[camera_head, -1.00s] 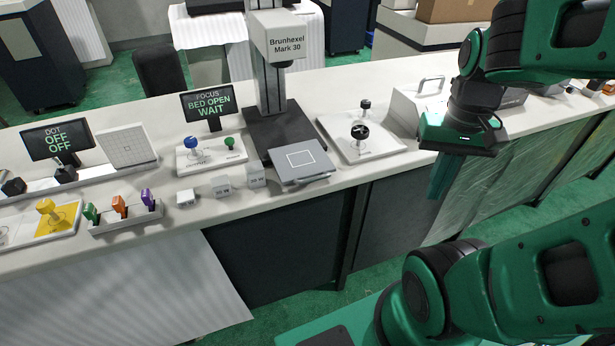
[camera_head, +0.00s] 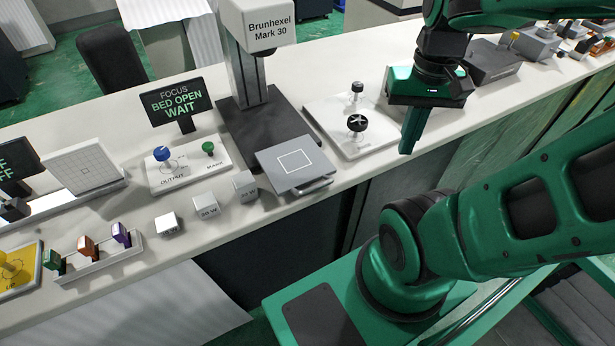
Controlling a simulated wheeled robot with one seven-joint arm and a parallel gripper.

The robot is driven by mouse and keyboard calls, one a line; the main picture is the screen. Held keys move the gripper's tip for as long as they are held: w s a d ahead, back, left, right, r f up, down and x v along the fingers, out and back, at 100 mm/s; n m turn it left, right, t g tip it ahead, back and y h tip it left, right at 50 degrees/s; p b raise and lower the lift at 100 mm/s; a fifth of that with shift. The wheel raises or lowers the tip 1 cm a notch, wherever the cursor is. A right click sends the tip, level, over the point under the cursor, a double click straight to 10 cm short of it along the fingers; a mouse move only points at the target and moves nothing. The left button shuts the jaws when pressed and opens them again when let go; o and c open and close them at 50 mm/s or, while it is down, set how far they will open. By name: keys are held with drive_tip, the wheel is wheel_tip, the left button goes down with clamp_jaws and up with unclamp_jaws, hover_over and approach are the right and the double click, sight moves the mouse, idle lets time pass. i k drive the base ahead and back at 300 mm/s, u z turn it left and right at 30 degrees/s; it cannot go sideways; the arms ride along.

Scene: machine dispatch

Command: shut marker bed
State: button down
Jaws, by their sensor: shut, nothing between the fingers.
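The marker is the Brunhexel Mark 30 (camera_head: 271,28), a white head on a grey column over a dark base. Its bed (camera_head: 279,162), a grey plate with a white square outline, sticks out over the front of the bench. The marker's screen (camera_head: 176,103) reads "FOCUS BED OPEN WAIT". My gripper (camera_head: 407,146) is shut and empty, pointing down to the right of the bed, past the panel with black knobs. It touches nothing that I can see.
A white panel with two black knobs (camera_head: 373,138) lies between the bed and my gripper. Several small white blocks (camera_head: 206,207) stand left of the bed. A panel with blue and green knobs (camera_head: 194,177) is behind them.

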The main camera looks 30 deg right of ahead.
sight(290, 167)
drive_tip(key=u, duration=1.2)
drive_tip(key=k, duration=0.9)
drive_tip(key=z, duration=1.2)
drive_tip(key=i, duration=0.5)
drive_tip(key=u, duration=0.05)
